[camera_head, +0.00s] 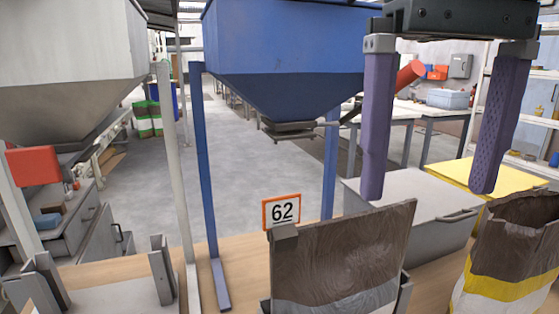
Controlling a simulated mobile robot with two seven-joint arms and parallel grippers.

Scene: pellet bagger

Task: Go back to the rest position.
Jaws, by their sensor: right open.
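My right gripper (428,195) hangs down from the upper right, close to the camera. Its two long purple fingers are wide apart, with nothing between them. Below its fingers, a brown and grey bag (345,250) stands at the bottom centre in a metal holder. My left gripper is not seen.
A blue hopper (285,60) on blue legs stands behind the bag, a grey hopper (70,60) at left. An open brown, yellow and white bag (510,245) stands at right. A grey lidded bin (410,205) is behind. Open floor lies beyond.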

